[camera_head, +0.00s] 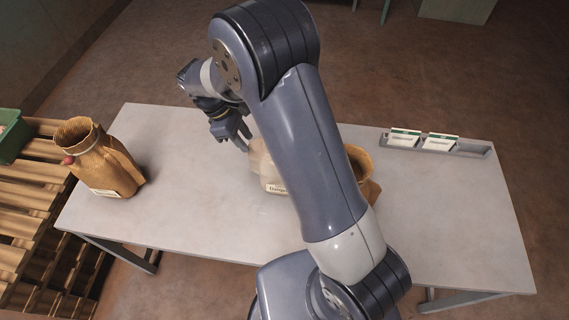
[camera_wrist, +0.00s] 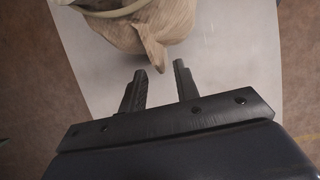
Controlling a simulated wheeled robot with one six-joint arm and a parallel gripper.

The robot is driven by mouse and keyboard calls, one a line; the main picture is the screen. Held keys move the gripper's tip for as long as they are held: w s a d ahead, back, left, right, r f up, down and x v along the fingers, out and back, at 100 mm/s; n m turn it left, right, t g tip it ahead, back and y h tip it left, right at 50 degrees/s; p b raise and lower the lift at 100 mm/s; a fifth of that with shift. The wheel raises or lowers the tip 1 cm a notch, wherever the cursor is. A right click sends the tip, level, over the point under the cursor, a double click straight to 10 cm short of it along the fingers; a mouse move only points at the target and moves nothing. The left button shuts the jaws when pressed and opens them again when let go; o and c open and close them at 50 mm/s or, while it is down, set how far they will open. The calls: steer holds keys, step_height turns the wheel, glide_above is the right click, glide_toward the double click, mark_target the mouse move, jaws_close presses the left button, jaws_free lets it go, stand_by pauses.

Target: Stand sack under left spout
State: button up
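A pale sack (camera_head: 262,168) with a printed label stands in the middle of the table, partly hidden behind my arm. A brown open-topped sack (camera_head: 97,165) stands at the table's left end, and another brown sack (camera_head: 363,168) shows in part to the right of my arm. My gripper (camera_head: 236,141) is just left of and behind the pale sack. No spout is in view.
The pale table (camera_head: 440,220) has free room at its right and between the left and middle sacks. A shallow tray (camera_head: 470,150) with two white-and-green boxes (camera_head: 421,140) sits at its back right. Wooden pallets (camera_head: 35,190) and a green crate (camera_head: 12,135) stand at the left.

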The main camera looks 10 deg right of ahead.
mark_target(251, 148)
steer(key=p+x, duration=0.1)
steer(key=x, duration=0.3)
steer(key=shift+d+f, duration=0.15)
steer(key=shift+f, duration=0.25)
jaws_close()
